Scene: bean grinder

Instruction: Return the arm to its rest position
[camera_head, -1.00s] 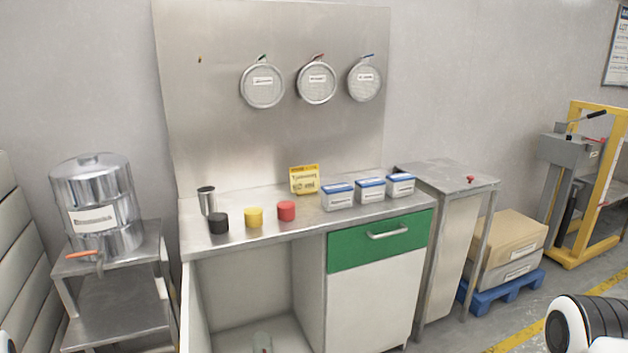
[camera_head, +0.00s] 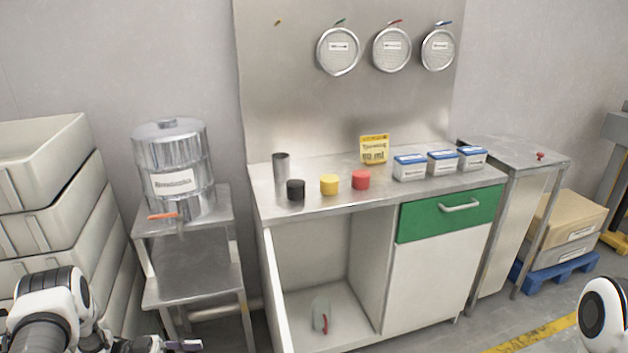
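My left arm (camera_head: 48,312) comes in at the bottom left. What looks like part of its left gripper (camera_head: 180,345) shows at the bottom edge, cut off, in front of the steel stand. Whether it is open or shut cannot be told, and no held object shows. A white rounded part of my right arm (camera_head: 602,315) shows at the bottom right edge. My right gripper is out of view.
The steel counter (camera_head: 330,199) holds a metal cup (camera_head: 281,167), black (camera_head: 295,190), yellow (camera_head: 329,185) and red (camera_head: 361,180) containers and labelled boxes. A glass item (camera_head: 320,315) stands in the open cabinet. A steel dispenser (camera_head: 172,160) stands left, beside stacked crates (camera_head: 40,165).

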